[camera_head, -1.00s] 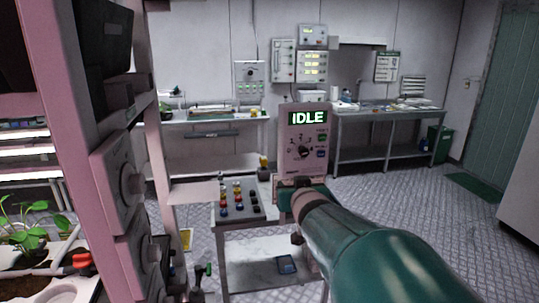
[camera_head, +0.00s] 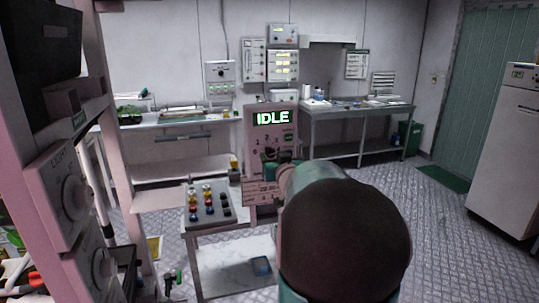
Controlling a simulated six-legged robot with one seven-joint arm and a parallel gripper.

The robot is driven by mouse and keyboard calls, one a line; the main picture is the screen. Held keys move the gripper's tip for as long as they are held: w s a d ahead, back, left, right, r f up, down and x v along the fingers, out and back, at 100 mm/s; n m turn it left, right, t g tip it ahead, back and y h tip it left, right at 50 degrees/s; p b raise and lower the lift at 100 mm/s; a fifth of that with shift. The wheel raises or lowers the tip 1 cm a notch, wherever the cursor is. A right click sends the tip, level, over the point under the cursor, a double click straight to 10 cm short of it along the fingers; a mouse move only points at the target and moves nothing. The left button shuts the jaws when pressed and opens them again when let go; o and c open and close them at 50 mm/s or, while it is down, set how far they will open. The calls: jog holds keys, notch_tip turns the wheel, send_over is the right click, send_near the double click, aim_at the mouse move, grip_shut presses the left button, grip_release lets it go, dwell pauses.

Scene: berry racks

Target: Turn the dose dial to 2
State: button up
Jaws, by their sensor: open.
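White scale numbers, with 1 and 2 legible, show below the display. The dose dial itself is hidden behind my gripper and arm, so its pointer cannot be read. My gripper (camera_head: 270,156) is small and dark, open, in front of the lower part of the panel at the dial's height. I cannot tell whether it touches the dial.
A pink rack with large knobs (camera_head: 72,196) stands close at the left. A workbench (camera_head: 360,109) is behind, and a white cabinet (camera_head: 508,150) stands right. Floor at right is clear.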

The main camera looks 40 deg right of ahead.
aim_at(271, 154)
jog(key=shift+x, duration=1.7)
jog(key=c, duration=1)
jog(key=shift+o, duration=0.2)
